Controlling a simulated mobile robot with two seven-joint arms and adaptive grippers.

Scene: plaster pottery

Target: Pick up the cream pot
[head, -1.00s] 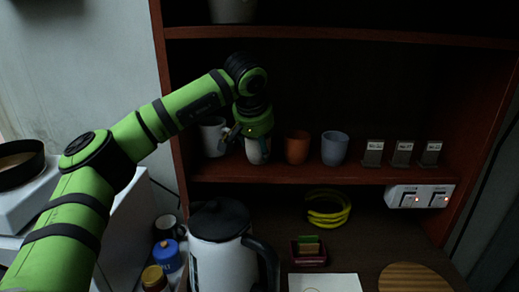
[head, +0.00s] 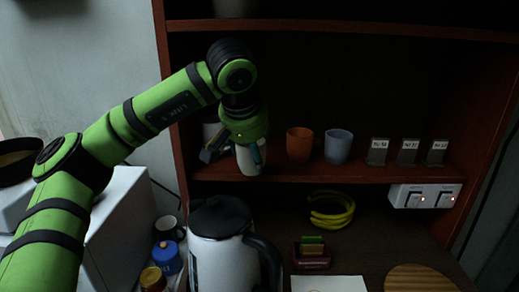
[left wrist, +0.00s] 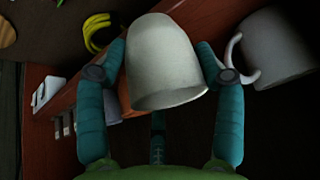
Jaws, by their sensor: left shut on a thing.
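The cream pot (head: 251,160) is between the fingers of my left gripper (head: 236,150), near the front edge of the middle shelf. In the left wrist view the pot (left wrist: 162,62) fills the middle, with a teal finger on each side of it, and my left gripper (left wrist: 162,48) is shut on it. Its upper part in the head view is hidden by the gripper. I cannot tell whether its base clears the shelf. My right gripper is not in view.
A white mug (left wrist: 280,50) stands close beside the pot, mostly hidden by my gripper in the head view. An orange cup (head: 299,144) and a blue-grey cup (head: 338,147) stand to the right. A kettle (head: 220,250) stands below; the upper shelf (head: 350,32) is overhead.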

